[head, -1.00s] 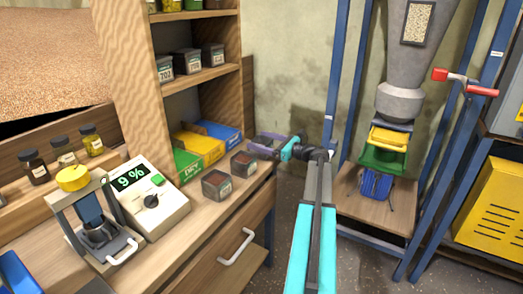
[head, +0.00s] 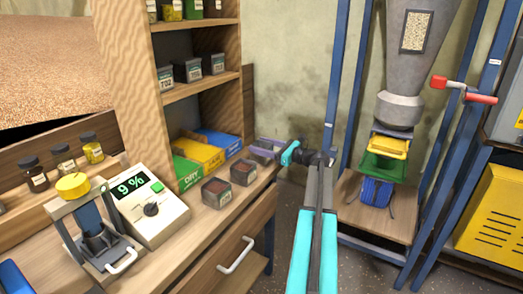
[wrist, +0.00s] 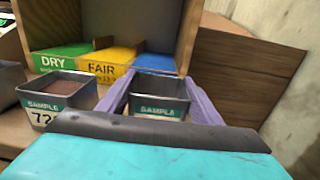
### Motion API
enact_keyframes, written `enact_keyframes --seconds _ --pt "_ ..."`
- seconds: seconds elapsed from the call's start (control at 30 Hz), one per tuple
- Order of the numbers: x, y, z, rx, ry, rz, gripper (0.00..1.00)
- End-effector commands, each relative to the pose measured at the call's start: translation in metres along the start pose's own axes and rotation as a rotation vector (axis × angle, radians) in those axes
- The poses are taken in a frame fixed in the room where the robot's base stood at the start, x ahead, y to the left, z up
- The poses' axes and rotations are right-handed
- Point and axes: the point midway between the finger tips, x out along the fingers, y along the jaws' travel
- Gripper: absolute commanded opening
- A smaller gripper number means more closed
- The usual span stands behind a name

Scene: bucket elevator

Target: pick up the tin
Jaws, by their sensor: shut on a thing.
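My gripper (head: 266,150) is at the right end of the wooden counter (head: 197,222). In the wrist view its purple fingers (wrist: 160,104) are shut on a grey metal tin (wrist: 157,110) with a teal "SAMPLE" label, one finger on each side. The tin's inside looks dark; the lower part of its label is hidden by my gripper. I cannot tell whether it touches the counter. Two similar tins with reddish-brown contents stand to the left, the nearer one (head: 217,192) and the middle one (head: 243,171); the middle one also shows in the wrist view (wrist: 60,97).
Green "DRY" (wrist: 57,60), yellow "FAIR" (wrist: 103,64) and blue (wrist: 153,62) bins sit in the shelf behind the tins. A moisture meter reading 9 % (head: 146,203) stands at left. A blue frame and hopper (head: 415,60) stand at right.

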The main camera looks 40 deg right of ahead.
Motion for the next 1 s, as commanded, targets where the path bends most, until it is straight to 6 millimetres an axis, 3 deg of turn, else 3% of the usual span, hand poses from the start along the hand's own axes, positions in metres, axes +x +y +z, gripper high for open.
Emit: enact_keyframes --seconds 0.5,0.7,1.0 --pt "0.001 0.0 0.073 -0.001 -0.002 0.001 0.33" --pt "0.001 0.0 0.084 0.0 -0.001 0.001 0.33" --pt "0.001 0.0 0.086 0.001 -0.001 0.001 0.33"
